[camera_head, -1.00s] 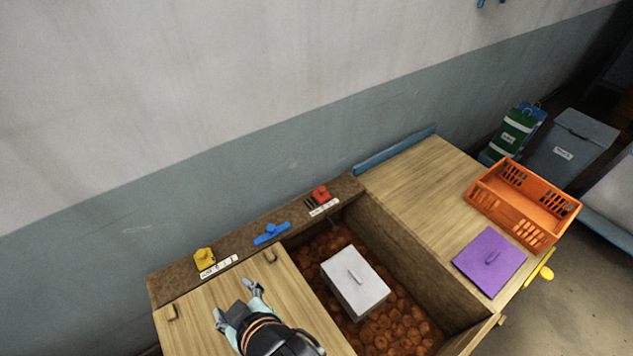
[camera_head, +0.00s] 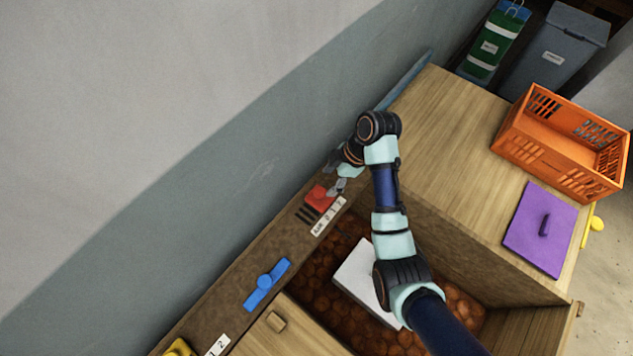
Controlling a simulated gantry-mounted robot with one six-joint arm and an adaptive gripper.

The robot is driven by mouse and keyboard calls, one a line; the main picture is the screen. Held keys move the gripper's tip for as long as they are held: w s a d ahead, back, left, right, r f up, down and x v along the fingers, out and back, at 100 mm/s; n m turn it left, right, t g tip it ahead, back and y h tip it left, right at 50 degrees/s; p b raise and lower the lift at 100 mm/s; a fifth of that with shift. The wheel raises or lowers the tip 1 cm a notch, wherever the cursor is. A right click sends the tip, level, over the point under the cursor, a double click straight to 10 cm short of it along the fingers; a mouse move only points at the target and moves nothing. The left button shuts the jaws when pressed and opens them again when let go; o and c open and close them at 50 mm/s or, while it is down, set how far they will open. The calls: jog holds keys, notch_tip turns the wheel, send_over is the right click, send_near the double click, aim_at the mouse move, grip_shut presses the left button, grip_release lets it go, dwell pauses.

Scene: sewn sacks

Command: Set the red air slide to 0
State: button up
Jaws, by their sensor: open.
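The red air slide (camera_head: 319,198) sits on the brown ledge along the wall, at the ledge's far right part. Dark slots show beside it, and a white label strip (camera_head: 328,217) with small marks lies in front of it. The marks are too small to read surely. My gripper (camera_head: 335,186) is open at the right side of the red slide, fingers close to it. I cannot tell whether they touch it. My arm reaches in from the lower right, over the pit.
A blue handle (camera_head: 266,285) and a yellow slide (camera_head: 180,348) sit farther left on the ledge. A white lidded box (camera_head: 358,278) lies in the brown-filled pit under my arm. The wooden top (camera_head: 455,140) carries an orange crate (camera_head: 549,151) and a purple lid (camera_head: 541,230).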

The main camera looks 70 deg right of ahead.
aim_at(320, 192)
jog(key=b+x, duration=0.1)
jog(key=x, duration=0.6)
grip_shut()
